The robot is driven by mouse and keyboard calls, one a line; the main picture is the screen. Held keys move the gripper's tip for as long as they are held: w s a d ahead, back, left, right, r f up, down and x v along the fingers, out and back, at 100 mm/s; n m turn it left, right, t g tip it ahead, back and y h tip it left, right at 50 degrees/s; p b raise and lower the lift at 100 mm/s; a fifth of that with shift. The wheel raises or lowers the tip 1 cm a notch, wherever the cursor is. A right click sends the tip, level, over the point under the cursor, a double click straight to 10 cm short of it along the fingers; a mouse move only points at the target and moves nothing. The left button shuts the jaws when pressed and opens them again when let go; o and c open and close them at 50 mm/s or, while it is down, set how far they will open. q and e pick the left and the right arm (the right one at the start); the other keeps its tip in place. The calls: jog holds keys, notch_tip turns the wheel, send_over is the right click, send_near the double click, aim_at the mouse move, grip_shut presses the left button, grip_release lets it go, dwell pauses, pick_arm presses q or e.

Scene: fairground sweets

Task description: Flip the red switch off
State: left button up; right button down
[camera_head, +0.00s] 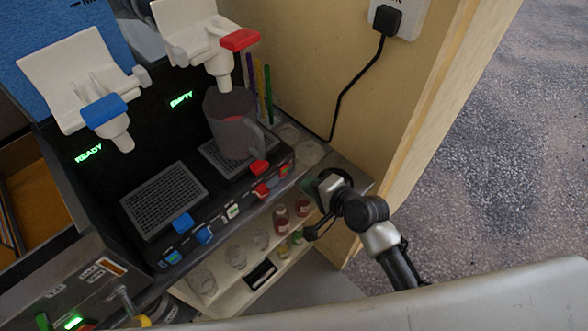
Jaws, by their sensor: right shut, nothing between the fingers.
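The drink machine has a black front panel with a row of switches. A red switch (262,190) sits on the right part of this panel, below a red tab (258,167). Another small red piece (284,169) is farther right. Which way the switch is tipped is too small to tell. My right gripper (314,194) comes in from the lower right and is shut and empty. It is to the right of the red switch, apart from it, beside the panel's right end. My left gripper is not in view.
A grey mug (235,124) stands under the right dispenser, which has a red lever (240,39). Blue switches (204,235) are on the panel's left part. A shelf below holds glasses (236,256) and small jars. A wooden wall (400,110) with a black plug (386,20) rises behind.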

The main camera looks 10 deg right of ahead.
aim_at(286, 166)
jog(key=w+a, duration=0.2)
jog(key=w, duration=0.1)
jog(key=w+a+p, duration=0.1)
jog(key=shift+w+a+f, duration=0.2)
jog(key=shift+w+a, duration=0.05)
jog(key=shift+w, duration=0.15)
jog(key=shift+w+a+r+p, duration=0.25)
jog(key=shift+w+r+p, duration=0.05)
jog(key=shift+p, duration=0.25)
jog(key=shift+f, duration=0.2)
jog(key=shift+r, duration=0.15)
jog(key=shift+r+p, duration=0.7)
jog(key=shift+p, duration=0.1)
